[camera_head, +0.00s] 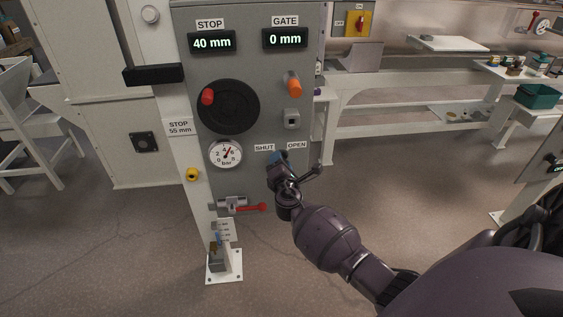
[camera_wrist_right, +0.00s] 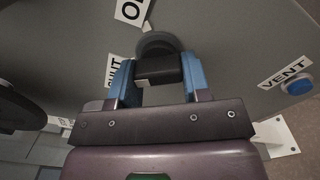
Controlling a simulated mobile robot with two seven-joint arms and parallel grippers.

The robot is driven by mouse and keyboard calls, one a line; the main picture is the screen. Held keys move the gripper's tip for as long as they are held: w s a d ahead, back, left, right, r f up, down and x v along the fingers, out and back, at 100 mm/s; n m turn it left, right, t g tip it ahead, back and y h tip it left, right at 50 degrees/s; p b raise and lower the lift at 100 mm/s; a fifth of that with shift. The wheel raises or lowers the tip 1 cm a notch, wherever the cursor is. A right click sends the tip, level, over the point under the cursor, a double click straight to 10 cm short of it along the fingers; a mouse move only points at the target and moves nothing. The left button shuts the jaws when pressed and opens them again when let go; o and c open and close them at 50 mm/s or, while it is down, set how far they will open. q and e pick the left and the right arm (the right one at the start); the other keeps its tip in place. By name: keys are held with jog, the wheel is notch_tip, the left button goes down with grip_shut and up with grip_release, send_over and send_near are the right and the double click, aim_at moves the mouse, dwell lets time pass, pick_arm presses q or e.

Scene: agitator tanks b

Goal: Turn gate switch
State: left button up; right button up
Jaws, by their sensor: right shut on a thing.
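The gate switch (camera_wrist_right: 159,69) is a black knob on a round dark base, on the grey panel (camera_head: 245,70) between the SHUT label (camera_head: 264,147) and the OPEN label (camera_head: 296,145). My right gripper (camera_head: 278,158) reaches it from the lower right and hides it in the head view. In the right wrist view the blue fingers of the right gripper (camera_wrist_right: 158,78) stand on either side of the knob, shut on it. The GATE display (camera_head: 285,39) reads 0 mm. My left gripper is not in view.
The panel also carries a STOP display (camera_head: 212,42) reading 40 mm, a black handwheel (camera_head: 232,106) with a red knob, an orange-tipped lever (camera_head: 293,84), a pressure gauge (camera_head: 225,154) and a red-handled valve (camera_head: 248,207). A blue VENT button (camera_wrist_right: 299,85) shows in the wrist view.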

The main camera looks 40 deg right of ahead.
jog(key=shift+n, duration=1)
jog(key=shift+f+n, duration=0.1)
jog(key=shift+n, duration=0.2)
jog(key=o, duration=0.9)
jog(key=shift+s, duration=0.1)
jog(key=p+v, duration=0.2)
jog(key=v, duration=0.8)
jog(key=shift+s+a, duration=0.15)
jog(key=shift+s, duration=0.2)
